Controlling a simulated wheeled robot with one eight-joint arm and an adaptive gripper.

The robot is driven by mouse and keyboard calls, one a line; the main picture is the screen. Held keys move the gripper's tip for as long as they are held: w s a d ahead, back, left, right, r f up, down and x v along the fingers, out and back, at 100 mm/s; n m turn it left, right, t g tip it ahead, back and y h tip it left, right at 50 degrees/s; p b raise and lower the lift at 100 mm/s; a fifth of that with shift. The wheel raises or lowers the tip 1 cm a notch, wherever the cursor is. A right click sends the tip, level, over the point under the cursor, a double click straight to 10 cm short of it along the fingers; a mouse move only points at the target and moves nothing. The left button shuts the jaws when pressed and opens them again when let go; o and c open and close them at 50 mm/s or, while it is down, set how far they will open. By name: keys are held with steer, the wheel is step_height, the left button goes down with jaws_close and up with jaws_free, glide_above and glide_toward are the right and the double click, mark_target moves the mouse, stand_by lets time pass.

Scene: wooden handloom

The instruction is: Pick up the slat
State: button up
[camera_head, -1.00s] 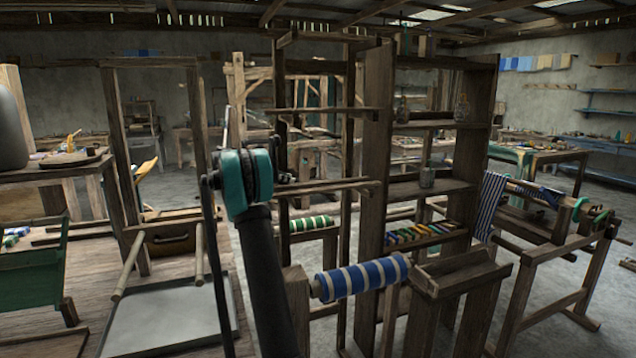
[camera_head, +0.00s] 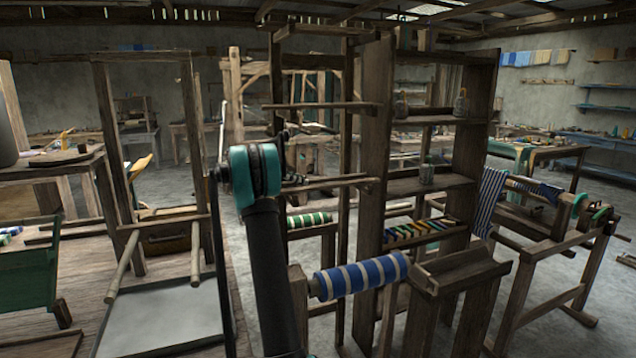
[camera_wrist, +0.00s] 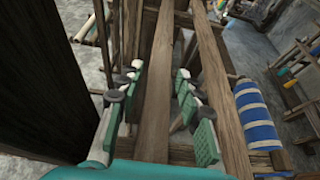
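In the wrist view my gripper (camera_wrist: 160,78) is open, with green pads on both sides and a wide space between them. A long brown wooden slat (camera_wrist: 155,110) runs lengthwise through that space in the picture. I cannot tell whether it lies between the pads or beyond them; no contact shows. In the head view my gripper (camera_head: 291,156) is mostly hidden behind my arm, with dark finger parts showing at its right edge. Wooden bars (camera_head: 335,184) stick out from the upright frame near it. I cannot tell which of these is the slat.
A tall wooden shelf (camera_head: 375,150) stands right of my arm. A blue-and-white striped roll (camera_head: 360,277) lies low in front; it also shows in the wrist view (camera_wrist: 255,115). A wooden upright (camera_wrist: 222,90) runs close to the right pads. Open floor (camera_head: 560,265) shows at the right.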

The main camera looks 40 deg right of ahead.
steer(key=shift+d, duration=0.1)
steer(key=shift+c, duration=0.5)
jaws_close()
steer(key=shift+r, duration=0.5)
steer(key=r, duration=0.2)
steer(key=shift+s+r, duration=0.3)
steer(key=s+a, duration=0.4)
steer(key=s, duration=1.3)
steer(key=shift+s+f, duration=0.1)
